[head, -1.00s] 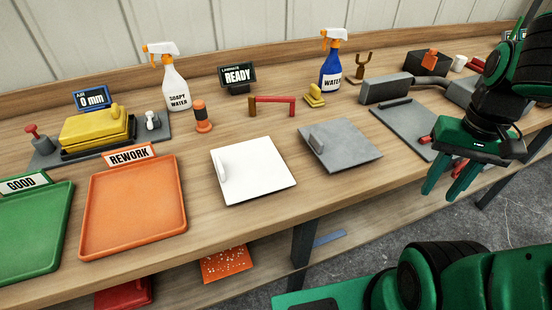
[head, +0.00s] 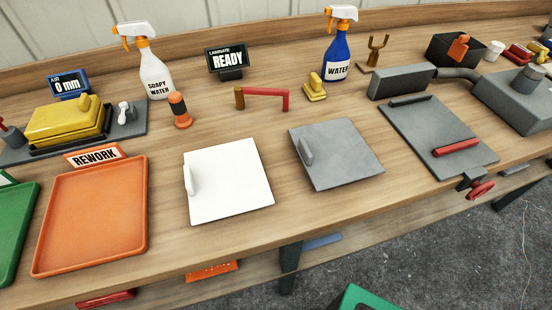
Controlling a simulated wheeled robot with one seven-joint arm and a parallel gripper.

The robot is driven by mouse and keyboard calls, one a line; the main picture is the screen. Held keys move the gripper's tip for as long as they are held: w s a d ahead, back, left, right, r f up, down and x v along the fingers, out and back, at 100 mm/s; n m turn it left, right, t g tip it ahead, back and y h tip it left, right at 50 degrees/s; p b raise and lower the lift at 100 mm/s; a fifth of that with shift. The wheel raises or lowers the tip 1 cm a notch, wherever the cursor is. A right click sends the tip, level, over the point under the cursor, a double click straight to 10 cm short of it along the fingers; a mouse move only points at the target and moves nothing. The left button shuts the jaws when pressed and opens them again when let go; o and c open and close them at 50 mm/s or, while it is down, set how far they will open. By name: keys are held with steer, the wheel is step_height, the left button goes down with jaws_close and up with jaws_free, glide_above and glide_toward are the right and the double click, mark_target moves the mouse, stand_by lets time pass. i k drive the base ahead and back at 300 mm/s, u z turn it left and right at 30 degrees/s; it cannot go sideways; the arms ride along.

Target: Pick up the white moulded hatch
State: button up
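The white moulded hatch (head: 232,183) is a flat white square plate with an upright rounded handle near its left edge. It lies on the wooden bench, between the orange rework tray and a grey plate. Nothing covers it.
The orange rework tray (head: 42,255) is left of the hatch. A grey plate (head: 345,160) with a similar handle is close on its right. Behind stand an orange-black cylinder (head: 180,110), a red bar (head: 265,92) and the soapy water bottle (head: 156,72).

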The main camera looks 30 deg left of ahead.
mark_target(222, 181)
steer(key=z, duration=0.65)
steer(key=k, duration=2.65)
steer(key=u, duration=1.55)
steer(key=i, duration=1.05)
